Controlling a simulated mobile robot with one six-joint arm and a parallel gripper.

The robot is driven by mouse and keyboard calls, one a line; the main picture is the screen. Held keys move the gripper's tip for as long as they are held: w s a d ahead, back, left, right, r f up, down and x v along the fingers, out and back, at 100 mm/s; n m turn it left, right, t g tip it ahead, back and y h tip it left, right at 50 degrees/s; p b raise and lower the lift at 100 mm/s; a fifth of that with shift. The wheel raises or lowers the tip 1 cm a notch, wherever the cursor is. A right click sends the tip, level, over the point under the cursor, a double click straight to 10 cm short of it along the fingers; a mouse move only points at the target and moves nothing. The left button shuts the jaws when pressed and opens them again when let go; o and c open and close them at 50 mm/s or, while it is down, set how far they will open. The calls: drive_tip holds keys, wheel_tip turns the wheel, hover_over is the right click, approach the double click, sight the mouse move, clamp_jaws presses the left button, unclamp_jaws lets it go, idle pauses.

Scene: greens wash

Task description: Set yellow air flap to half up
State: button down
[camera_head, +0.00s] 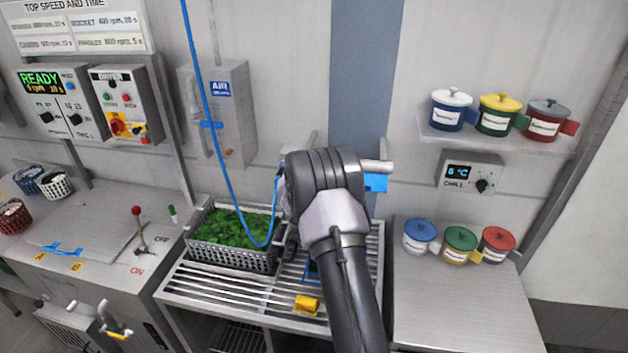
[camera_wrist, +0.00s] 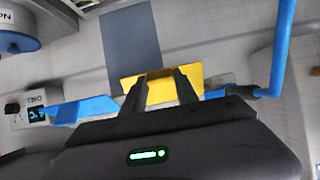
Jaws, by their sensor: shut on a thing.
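The yellow air flap (camera_wrist: 160,91) shows in the wrist view as a flat yellow plate across and between my fingertips. My gripper (camera_wrist: 161,84) is shut on it. The flap's exact tilt cannot be told from this view. In the head view, my dark wrist and arm hide both the yellow flap and my fingers. A blue flap (camera_head: 375,183) hangs from the pale pipe just right of my wrist. It also shows left of the yellow flap in the wrist view (camera_wrist: 88,109).
A blue hose (camera_head: 211,124) hangs left of my arm, and passes close to my fingers on the right of the wrist view (camera_wrist: 283,50). A crate of greens (camera_head: 205,257) and a yellow block (camera_head: 306,303) sit on the slatted rack. Lidded pots stand at right.

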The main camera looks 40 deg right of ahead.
drive_tip(key=shift+f, duration=0.1)
drive_tip(key=c, duration=0.9)
unclamp_jaws()
drive_tip(key=v, duration=1.7)
drive_tip(key=shift+s+a+p, duration=0.1)
drive_tip(key=shift+a+p, duration=0.1)
drive_tip(key=shift+p, duration=0.2)
